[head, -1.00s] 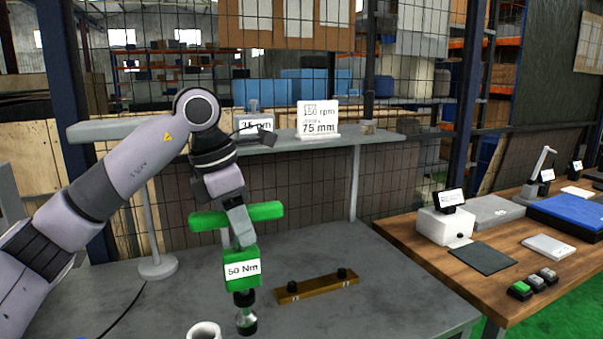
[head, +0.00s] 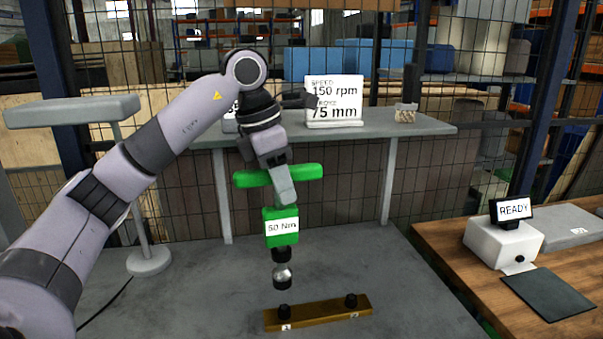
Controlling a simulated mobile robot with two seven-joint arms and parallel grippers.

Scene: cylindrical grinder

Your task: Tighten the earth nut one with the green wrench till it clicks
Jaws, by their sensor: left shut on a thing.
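My left gripper (head: 283,183) is shut on the green wrench (head: 281,226), which has a green crossbar handle and a body labelled "50 Nm". The wrench hangs upright, its dark and silver socket end pointing down. A brass bar (head: 318,313) lies on the grey bench below it, with a dark nut at each end. The left nut (head: 284,311) is by a small mark that looks like 1, and the right nut (head: 351,300) is by a mark that looks like 2. The socket end is just above the left nut, with a small gap showing. My right gripper is out of view.
A lamp-like stand (head: 148,261) is at the left. A wooden table (head: 455,254) at the right holds a white box with a READY display (head: 512,209).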

